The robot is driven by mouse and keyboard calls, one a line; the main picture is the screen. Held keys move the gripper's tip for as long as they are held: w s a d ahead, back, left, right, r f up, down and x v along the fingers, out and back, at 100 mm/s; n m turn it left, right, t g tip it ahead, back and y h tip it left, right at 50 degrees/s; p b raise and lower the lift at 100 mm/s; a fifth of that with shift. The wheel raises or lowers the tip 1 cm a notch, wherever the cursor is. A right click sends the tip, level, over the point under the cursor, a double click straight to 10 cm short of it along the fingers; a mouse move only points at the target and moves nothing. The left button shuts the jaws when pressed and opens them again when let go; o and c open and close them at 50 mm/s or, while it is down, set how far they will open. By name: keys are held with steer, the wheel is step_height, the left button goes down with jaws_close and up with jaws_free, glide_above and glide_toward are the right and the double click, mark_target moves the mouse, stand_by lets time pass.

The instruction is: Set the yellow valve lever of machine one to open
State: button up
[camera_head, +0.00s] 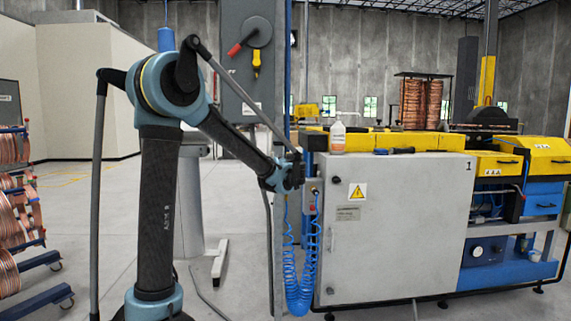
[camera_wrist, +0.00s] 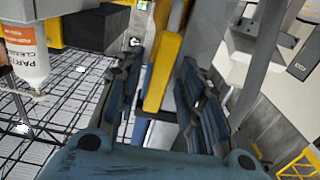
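Machine one is the grey cabinet (camera_head: 395,225) marked "1" at the right of the head view. My gripper (camera_head: 292,172) is at its upper left corner, beside a thin post and small fittings. In the wrist view a long yellow lever (camera_wrist: 164,62) lies between the two fingers of my gripper (camera_wrist: 158,82). The fingers are apart, with a visible gap on the lever's left side. Its right edge is close to the right finger, and I cannot tell whether they touch. In the head view my gripper hides this lever.
A cleaner bottle (camera_head: 338,134) stands on the machine; it also shows in the wrist view (camera_wrist: 26,52). Coiled blue hoses (camera_head: 300,270) hang below my gripper. A grey switch box (camera_head: 236,98) with red and yellow handles is behind my arm.

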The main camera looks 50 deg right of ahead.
steer(key=v, duration=1.1)
steer(key=shift+s+a, duration=0.25)
steer(key=shift+a, duration=0.1)
